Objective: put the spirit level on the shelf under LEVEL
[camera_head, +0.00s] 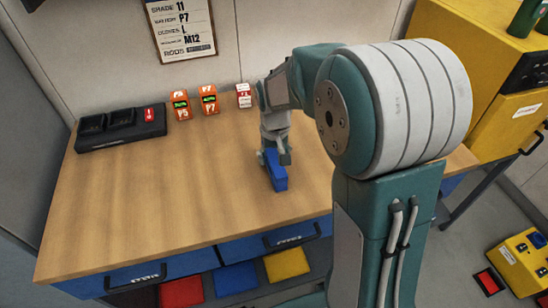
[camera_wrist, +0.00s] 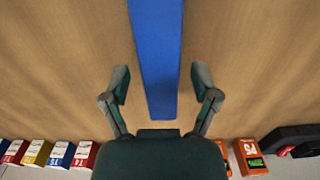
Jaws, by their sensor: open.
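A long blue bar, which looks like the spirit level (camera_head: 277,172), lies on the wooden workbench (camera_head: 170,195). In the wrist view the blue bar (camera_wrist: 156,50) runs lengthwise between the fingers of my gripper (camera_wrist: 160,80). The fingers are open, one on each side, with a gap to the bar on both sides. In the head view my gripper (camera_head: 273,155) is low over the bar and hides part of it. No shelf marked LEVEL shows in either view.
A black dock (camera_head: 120,130) and orange devices (camera_head: 209,100) stand along the bench's back. Several coloured boxes (camera_wrist: 60,154) stand in a row in the wrist view. A yellow cabinet (camera_head: 490,75) is at the right. The bench's left and front are clear.

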